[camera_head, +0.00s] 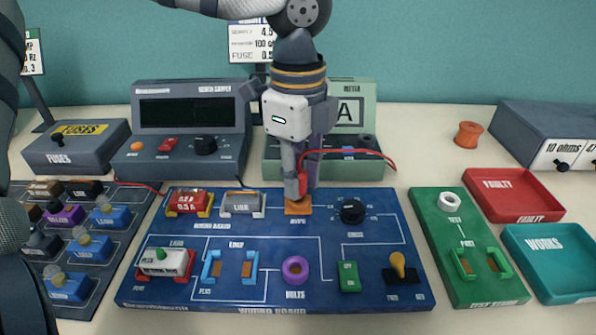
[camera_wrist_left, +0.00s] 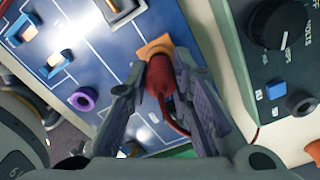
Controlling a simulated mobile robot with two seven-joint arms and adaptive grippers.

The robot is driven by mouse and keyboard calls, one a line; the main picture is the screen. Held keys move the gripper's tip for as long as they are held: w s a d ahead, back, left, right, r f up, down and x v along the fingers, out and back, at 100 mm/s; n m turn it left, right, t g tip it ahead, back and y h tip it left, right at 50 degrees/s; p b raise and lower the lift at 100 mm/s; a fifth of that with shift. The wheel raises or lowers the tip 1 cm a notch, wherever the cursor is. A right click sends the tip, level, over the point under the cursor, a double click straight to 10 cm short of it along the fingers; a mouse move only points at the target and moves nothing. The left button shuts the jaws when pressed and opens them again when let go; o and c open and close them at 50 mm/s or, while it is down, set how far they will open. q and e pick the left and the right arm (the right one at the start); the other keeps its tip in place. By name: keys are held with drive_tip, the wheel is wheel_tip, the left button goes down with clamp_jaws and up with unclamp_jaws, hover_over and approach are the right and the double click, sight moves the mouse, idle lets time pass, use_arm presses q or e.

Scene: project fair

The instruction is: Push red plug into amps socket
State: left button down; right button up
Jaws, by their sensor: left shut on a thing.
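My left gripper (camera_head: 301,190) points down over the blue board and is shut on the red plug (camera_head: 304,184). In the left wrist view, the red plug (camera_wrist_left: 160,84) sits between both fingers of my left gripper (camera_wrist_left: 165,95), with its red lead trailing from it. The orange amps socket (camera_head: 298,208) is directly below the plug. In the left wrist view, the plug's front end overlaps the amps socket (camera_wrist_left: 155,47). The plug hides the socket's hole, so I cannot tell how deep it sits. My right gripper is not in view.
The red lead (camera_head: 365,151) runs to the green meter (camera_head: 275,170) close behind. The purple volts socket (camera_head: 295,270) is in front, and a black knob (camera_head: 352,211) is to the right on the blue board (camera_head: 205,300).

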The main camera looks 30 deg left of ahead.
use_arm(q)
drive_tip(key=shift+f, duration=0.65)
idle(0.4)
drive_tip(key=c, duration=1.3)
unclamp_jaws()
drive_tip(key=shift+c, duration=0.2)
drive_tip(key=shift+o, duration=0.2)
drive_tip(key=o, duration=0.4)
drive_tip(key=shift+o, duration=0.2)
drive_tip(key=shift+r, duration=3.95)
